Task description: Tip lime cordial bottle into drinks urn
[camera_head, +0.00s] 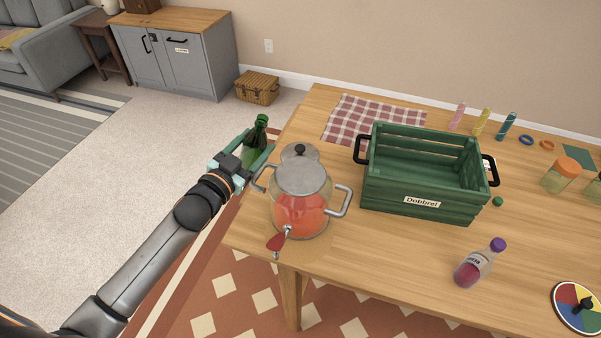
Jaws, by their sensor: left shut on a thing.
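My left gripper (246,160) is shut on a green bottle (261,132), seen at the left of the table edge. The bottle is roughly upright, with its dark neck up; its lower part is hidden by the gripper. The drinks urn (300,205) stands on the table just right of the gripper. It is clear, with red liquid inside, two side handles and a red-handled tap at the front. A grey lid (300,154) with a dark knob shows at its top. The bottle is apart from the urn's mouth. My right gripper is not in view.
A green crate (420,202) labelled Dobbrel stands right of the urn. A purple-capped bottle (474,266) is at the front right, near a coloured spinner disc (565,304). A checked cloth (372,112) lies behind. Bare wood (375,265) is free in front of the crate.

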